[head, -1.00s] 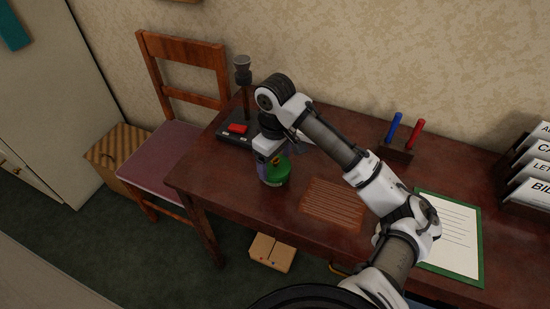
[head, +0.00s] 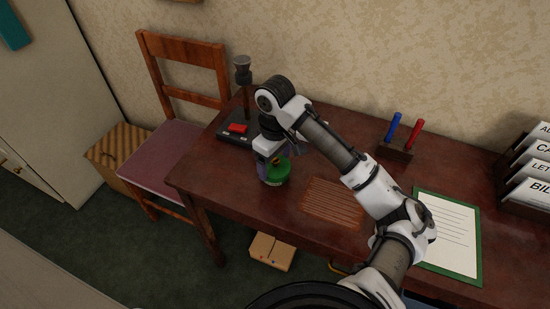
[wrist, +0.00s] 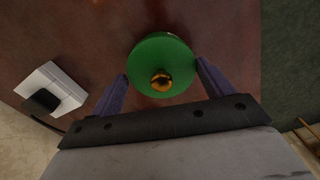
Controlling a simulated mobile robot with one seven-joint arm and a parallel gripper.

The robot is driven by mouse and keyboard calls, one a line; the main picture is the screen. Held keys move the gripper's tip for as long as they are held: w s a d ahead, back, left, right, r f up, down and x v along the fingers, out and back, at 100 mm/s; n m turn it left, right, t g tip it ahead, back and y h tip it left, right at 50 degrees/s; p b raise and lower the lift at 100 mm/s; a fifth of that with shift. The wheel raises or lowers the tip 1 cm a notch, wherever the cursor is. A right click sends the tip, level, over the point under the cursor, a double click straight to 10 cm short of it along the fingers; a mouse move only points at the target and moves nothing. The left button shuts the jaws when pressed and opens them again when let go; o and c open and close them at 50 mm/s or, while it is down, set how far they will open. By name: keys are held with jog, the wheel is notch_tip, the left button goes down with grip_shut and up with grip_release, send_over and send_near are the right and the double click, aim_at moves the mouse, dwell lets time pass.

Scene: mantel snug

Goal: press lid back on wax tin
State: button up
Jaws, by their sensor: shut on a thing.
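The green lid (wrist: 162,58) has a gold knob (wrist: 161,81) on top and is seen from above in the wrist view. My gripper (wrist: 160,72) has its two purple fingers on either side of the lid and is shut on it. In the head view the green lid (head: 277,171) is over the left part of the desk, with my gripper (head: 268,162) at it, pointing down. A sliver of something pale shows past the lid's far edge in the wrist view. The tin's body is mostly hidden, so I cannot tell how the lid sits on it.
A ribbed brown mat (head: 332,203) lies right of the lid. Behind stands a dark device with a red button (head: 238,128). A pen stand (head: 395,151), a green-edged sheet (head: 447,237) and a file rack (head: 528,178) are farther right. A wooden chair (head: 180,150) stands left of the desk (head: 215,180).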

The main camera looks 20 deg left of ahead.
dwell(0.9)
jog(key=o, duration=0.9)
jog(key=shift+r+p, duration=0.1)
jog(key=shift+p, duration=0.2)
jog(key=shift+r+p, duration=3.45)
jog(key=shift+p, duration=0.35)
jog(key=shift+c, duration=0.3)
grip_shut()
jog(key=shift+f, duration=0.25)
jog(key=shift+f+b, duration=1.6)
jog(key=shift+f, duration=0.65)
